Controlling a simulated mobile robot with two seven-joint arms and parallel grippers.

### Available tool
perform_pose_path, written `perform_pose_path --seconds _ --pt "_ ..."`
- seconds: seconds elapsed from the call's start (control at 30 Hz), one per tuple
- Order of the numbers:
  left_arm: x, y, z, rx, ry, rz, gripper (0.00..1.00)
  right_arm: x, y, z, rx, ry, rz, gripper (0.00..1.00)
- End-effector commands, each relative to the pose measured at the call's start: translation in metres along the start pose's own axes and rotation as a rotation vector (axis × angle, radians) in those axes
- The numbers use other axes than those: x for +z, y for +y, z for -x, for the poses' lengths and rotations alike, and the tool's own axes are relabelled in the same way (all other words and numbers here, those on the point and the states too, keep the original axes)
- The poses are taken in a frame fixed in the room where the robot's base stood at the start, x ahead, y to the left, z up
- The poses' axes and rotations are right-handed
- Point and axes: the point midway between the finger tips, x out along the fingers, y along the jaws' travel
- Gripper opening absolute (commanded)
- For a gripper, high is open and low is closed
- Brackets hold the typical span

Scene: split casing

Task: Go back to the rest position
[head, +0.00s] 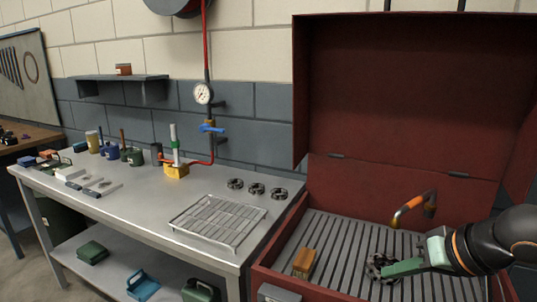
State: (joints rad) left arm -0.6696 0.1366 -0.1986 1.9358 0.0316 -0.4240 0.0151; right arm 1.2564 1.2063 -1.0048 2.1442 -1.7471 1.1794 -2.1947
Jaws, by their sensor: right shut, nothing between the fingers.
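My right gripper (388,269), with green fingers, reaches in from the right over the slatted floor of the red open-lidded cabinet (400,95). It is shut. A dark, round, ring-like part (376,262) is right at its fingertips, partly hidden by them; I cannot tell whether they touch. My left gripper is not in view.
An orange-brown block (304,262) lies on the slats left of my gripper. A curved orange spout (410,206) rises behind it. The cabinet's raised walls and lid surround my arm. The grey bench (135,200) at left holds a wire tray (222,219) and three dark rings (256,189).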

Motion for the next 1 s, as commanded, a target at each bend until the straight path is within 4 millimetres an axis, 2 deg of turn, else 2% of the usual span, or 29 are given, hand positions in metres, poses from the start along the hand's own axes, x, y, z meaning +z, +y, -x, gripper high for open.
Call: perform_pose_path --seconds 0.1,0.2,0.3,0.43,0.5,0.6,0.67,0.77,0.8,0.9,0.97,1.0 --pt "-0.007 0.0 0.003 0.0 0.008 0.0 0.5 0.029 -0.045 -0.023 -0.187 -0.132 -0.216 0.0" --pt "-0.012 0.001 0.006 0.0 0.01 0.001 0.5 0.052 -0.088 -0.034 -0.353 -0.276 -0.466 0.0" --pt "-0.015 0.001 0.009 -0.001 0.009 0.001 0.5 0.069 -0.131 -0.036 -0.516 -0.459 -0.783 0.0" --pt "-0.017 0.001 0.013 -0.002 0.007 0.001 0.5 0.076 -0.173 -0.031 -0.687 -0.73 -1.251 0.0" --pt "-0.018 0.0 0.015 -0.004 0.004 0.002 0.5 0.072 -0.186 -0.028 -0.756 -0.886 -1.519 0.0" --pt "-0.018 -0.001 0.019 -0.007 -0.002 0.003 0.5 0.061 -0.191 -0.029 -0.83 -1.114 -1.918 0.0" --pt "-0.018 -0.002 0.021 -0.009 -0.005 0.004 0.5 0.054 -0.186 -0.034 -0.86 -1.257 -2.164 0.0" --pt "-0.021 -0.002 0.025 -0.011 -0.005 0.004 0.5 0.045 -0.164 -0.049 -0.891 -1.493 -2.587 0.0" --pt "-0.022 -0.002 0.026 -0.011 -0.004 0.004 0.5 0.044 -0.152 -0.058 0.809 1.429 2.481 0.0" --pt "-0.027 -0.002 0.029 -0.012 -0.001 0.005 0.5 0.054 -0.113 -0.085 0.6 1.204 2.103 0.0" --pt "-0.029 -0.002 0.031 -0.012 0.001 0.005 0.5 0.069 -0.085 -0.104 0.495 1.065 1.865 0.0" --pt "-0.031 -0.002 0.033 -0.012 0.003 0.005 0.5 0.084 -0.067 -0.117 0.434 0.972 1.705 0.0"
